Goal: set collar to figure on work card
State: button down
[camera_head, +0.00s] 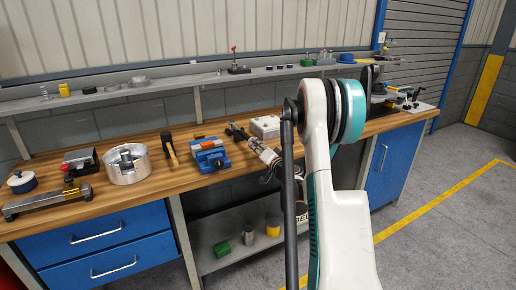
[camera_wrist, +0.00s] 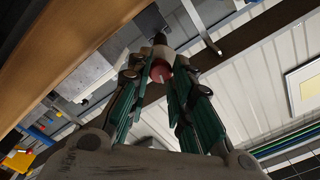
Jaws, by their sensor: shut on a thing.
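My gripper (camera_wrist: 160,75) is shut on a small piece with a red, pale-faced end (camera_wrist: 161,71) and a dark stem. I cannot tell whether this piece is the collar. In the head view my gripper (camera_head: 241,132) is partly hidden behind my arm, over the bench between a blue vise (camera_head: 209,155) and a pale block with holes (camera_head: 266,127). I cannot make out the work card or any figure on it. A pale framed panel (camera_wrist: 304,86) shows at the right of the wrist view, too unclear to name.
A grey shelf (camera_head: 190,80) runs behind.

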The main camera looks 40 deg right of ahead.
jog(key=shift+n, duration=1.7)
jog(key=c, duration=1.4)
grip_release()
jog(key=v, duration=1.2)
